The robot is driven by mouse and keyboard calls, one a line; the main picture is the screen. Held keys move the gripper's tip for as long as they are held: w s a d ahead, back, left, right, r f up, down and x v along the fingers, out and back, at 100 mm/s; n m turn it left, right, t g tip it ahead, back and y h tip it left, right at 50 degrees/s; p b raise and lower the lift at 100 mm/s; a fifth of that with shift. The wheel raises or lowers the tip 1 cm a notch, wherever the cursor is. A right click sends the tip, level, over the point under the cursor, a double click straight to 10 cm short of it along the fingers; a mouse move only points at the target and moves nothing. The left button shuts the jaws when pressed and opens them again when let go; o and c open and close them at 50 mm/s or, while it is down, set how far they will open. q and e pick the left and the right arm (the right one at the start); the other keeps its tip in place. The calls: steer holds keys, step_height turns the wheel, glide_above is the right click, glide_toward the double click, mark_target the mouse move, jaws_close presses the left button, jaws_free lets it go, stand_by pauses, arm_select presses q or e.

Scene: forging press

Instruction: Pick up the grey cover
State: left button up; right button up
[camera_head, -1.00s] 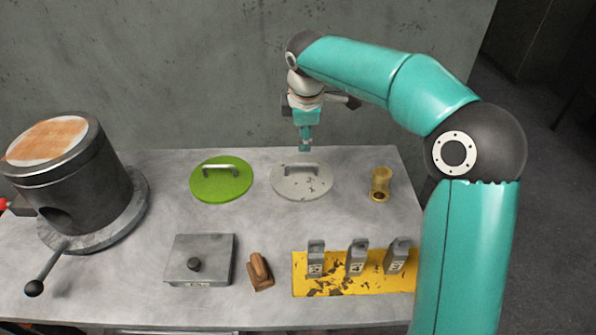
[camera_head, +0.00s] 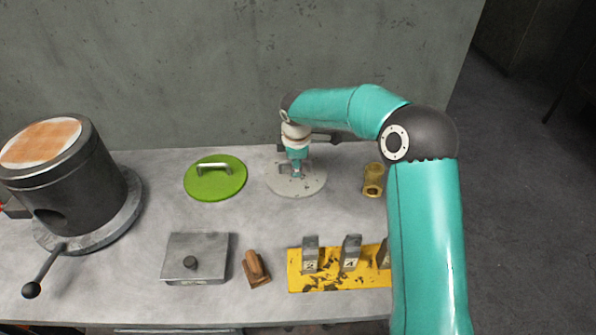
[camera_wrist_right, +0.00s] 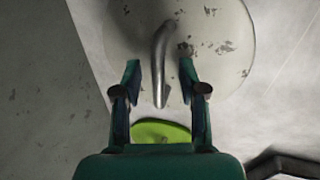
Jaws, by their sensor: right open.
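The grey cover (camera_head: 313,186) is a round, chipped disc lying on the table, right of the green cover. Its metal bar handle (camera_wrist_right: 160,60) stands up in the right wrist view. My right gripper (camera_head: 296,174) is lowered over the cover at the handle. In the right wrist view my right gripper (camera_wrist_right: 162,85) is open, with one finger on each side of the handle and a gap on both sides. The handle is partly hidden by the gripper in the head view. My left gripper is not in view.
The green cover (camera_head: 228,182) lies close on the left, and a brass cylinder (camera_head: 373,180) stands on the right. In front are a grey lidded box (camera_head: 210,262), a brown wooden-handled block (camera_head: 255,268) and a yellow plate (camera_head: 335,282) with numbered blocks. A dark furnace-like drum (camera_head: 80,190) stands far left.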

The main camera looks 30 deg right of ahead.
steer(key=shift+f, duration=0.2)
jaws_close()
steer(key=shift+w+r, duration=0.1)
steer(key=shift+r, duration=0.05)
stand_by(0.4)
